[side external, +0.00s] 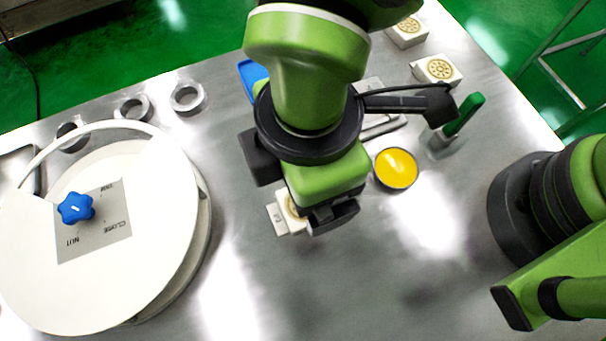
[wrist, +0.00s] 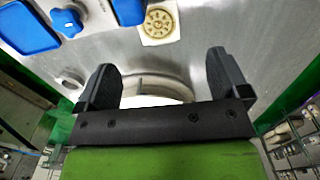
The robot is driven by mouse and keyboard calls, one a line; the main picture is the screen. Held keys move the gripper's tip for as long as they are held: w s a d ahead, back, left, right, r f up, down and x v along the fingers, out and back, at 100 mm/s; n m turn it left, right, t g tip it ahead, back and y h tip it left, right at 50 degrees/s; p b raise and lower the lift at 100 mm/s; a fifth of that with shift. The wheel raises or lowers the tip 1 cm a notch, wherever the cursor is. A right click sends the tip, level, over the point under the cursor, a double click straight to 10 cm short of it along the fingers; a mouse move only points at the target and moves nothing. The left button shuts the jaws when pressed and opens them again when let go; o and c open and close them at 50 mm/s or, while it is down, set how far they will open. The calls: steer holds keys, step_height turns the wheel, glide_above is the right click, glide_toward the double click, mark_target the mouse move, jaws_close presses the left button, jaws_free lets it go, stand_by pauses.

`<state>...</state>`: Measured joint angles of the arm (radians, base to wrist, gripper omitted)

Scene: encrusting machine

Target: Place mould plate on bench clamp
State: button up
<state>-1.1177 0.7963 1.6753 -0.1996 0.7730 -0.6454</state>
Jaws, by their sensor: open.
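A pale square mould plate (side external: 279,219) with a round gold pattern lies on the steel bench, partly hidden under my gripper (side external: 300,188) in the side view. A pale plate with a round gold pattern (wrist: 160,22) also shows at the top of the wrist view, beyond the fingertips. My gripper (wrist: 163,72) is open there, its two black fingers wide apart with no plate between them. A grey metal fixture (side external: 378,122) is partly hidden behind my arm; I cannot tell whether it is the bench clamp.
A round white machine (side external: 130,280) with a blue knob (side external: 75,208) stands at left. Metal rings (side external: 187,97) lie behind it. A yellow-filled round dish (side external: 396,168), a green-handled tool (side external: 463,115) and two patterned blocks (side external: 437,70) are right. The front middle bench is clear.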

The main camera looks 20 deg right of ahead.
mark_target(283, 215)
step_height(283, 215, down, 5)
steer(key=shift+s+r, duration=0.1)
steer(key=shift+r, duration=0.1)
steer(key=shift+w+a+f, duration=0.1)
steer(key=shift+w+f, duration=0.05)
steer(key=shift+f, duration=1.25)
steer(key=shift+w+f, duration=0.1)
steer(key=shift+f, duration=1.25)
steer(key=c, duration=1.1)
steer(key=shift+r, duration=0.1)
